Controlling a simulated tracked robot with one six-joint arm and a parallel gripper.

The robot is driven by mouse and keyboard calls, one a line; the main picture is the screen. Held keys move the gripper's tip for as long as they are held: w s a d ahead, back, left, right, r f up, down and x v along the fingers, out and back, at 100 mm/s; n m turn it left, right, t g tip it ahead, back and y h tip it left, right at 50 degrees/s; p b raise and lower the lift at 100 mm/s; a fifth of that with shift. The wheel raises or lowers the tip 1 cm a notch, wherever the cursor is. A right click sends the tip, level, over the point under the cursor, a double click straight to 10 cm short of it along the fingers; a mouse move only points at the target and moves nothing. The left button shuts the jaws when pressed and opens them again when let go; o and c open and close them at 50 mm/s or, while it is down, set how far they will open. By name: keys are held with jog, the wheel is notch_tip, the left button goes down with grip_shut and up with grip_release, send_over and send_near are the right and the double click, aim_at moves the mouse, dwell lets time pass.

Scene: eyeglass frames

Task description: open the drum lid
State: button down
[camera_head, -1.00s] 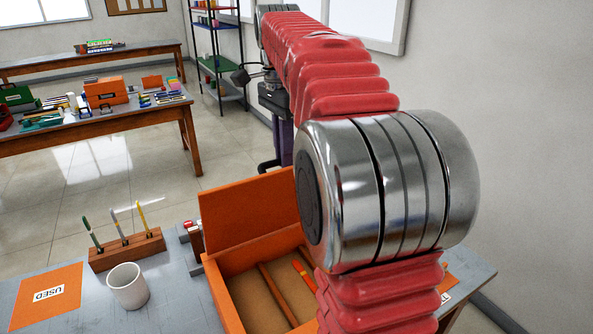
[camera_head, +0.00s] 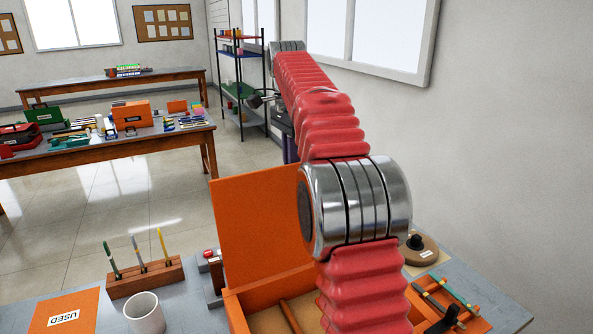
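A brown round piece with a dark knob and a white label (camera_head: 420,251) sits on the near table, right of my arm. It may be the drum with its lid, but I cannot tell, nor whether any lid is open. My red arm with silver joints crosses the view and hides part of the near table. A small dark part (camera_head: 262,98) shows beside the arm's far end, in front of the shelf. It may be my gripper; its fingers are too small to read. I see nothing held.
An orange box (camera_head: 255,235) stands with its lid raised behind my arm. Left of it are a pen block (camera_head: 146,277), a white mug (camera_head: 145,312) and an orange USED mat (camera_head: 40,312). Several small parts and rods (camera_head: 447,298) lie at right. The far tables carry tools.

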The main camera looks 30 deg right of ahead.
jog(key=shift+w+a, duration=0.15)
jog(key=shift+w, duration=0.05)
jog(key=c, duration=1.8)
grip_release()
jog(key=shift+o, duration=0.2)
jog(key=shift+r, duration=0.15)
